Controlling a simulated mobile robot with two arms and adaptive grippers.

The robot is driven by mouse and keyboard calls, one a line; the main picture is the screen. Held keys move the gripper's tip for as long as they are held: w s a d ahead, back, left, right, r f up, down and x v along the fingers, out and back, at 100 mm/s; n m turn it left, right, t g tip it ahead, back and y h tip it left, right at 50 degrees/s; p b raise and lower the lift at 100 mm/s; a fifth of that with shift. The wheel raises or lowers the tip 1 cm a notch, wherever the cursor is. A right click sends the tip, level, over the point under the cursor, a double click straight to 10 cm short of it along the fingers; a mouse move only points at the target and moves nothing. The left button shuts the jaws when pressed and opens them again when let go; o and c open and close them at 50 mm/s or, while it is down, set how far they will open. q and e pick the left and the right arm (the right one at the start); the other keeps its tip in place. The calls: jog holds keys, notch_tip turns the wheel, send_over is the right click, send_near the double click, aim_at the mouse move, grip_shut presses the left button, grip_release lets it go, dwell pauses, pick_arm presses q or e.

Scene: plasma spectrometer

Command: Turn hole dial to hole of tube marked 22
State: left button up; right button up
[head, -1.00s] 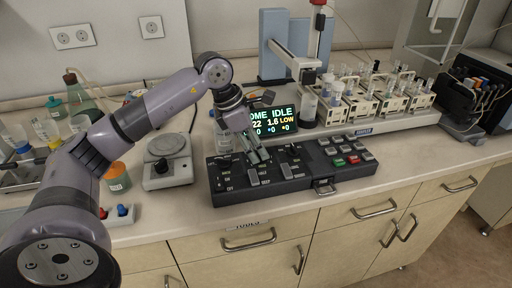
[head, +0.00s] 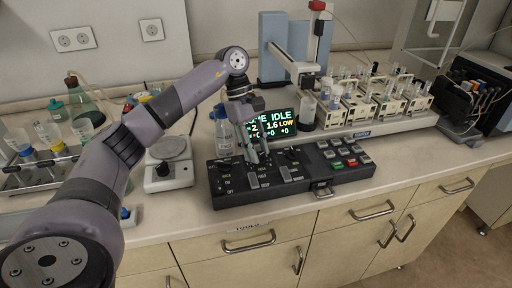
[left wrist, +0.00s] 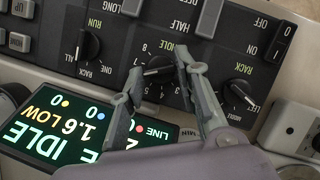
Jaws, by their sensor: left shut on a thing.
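The hole dial (left wrist: 152,88) is a black knob ringed with numbers in the left wrist view, under the label HOLE on the dark control panel (head: 225,200). My left gripper (left wrist: 158,68) has its fingers closed on the knob from both sides; it also shows over the panel's left part in the head view (head: 257,158). The fingers hide part of the dial, so its pointed number cannot be read. The lit screen (head: 284,120) shows IDLE, 1.6 and LOW; my gripper covers some text. Tubes (head: 366,92) stand in racks behind; their marks are too small to read. My right gripper is out of view.
A rack dial (left wrist: 240,94) and a run dial (left wrist: 90,46) flank the hole dial, with slide switches (left wrist: 209,18) close by. Coloured keys (head: 345,155) are on the panel's right. A scale (head: 169,170) and a bottle (head: 223,135) stand left of the panel.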

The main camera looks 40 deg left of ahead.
pick_arm(q)
jog(key=m+g, duration=0.1)
jog(key=m, duration=0.1)
jog(key=shift+w+m, duration=0.2)
jog(key=shift+m, duration=0.2)
jog(key=m+y, duration=0.1)
jog(key=m, duration=0.1)
jog(key=shift+w+d+r+m+g, duration=0.1)
jog(key=shift+m+g, duration=0.3)
jog(key=m+y+p, duration=0.1)
jog(key=m+p, duration=0.1)
jog(key=m, duration=0.1)
jog(key=shift+w+d+g, duration=0.1)
jog(key=shift+g, duration=0.3)
jog(key=shift+d+m+g+y+p, duration=0.15)
jog(key=shift+m+y+p, duration=0.2)
jog(key=shift+m, duration=0.65)
jog(key=shift+m+g+y+p, duration=0.15)
jog(key=shift+m+y+p, duration=0.2)
jog(key=shift+m, duration=0.65)
jog(key=o, duration=1.2)
jog(key=shift+c, duration=0.2)
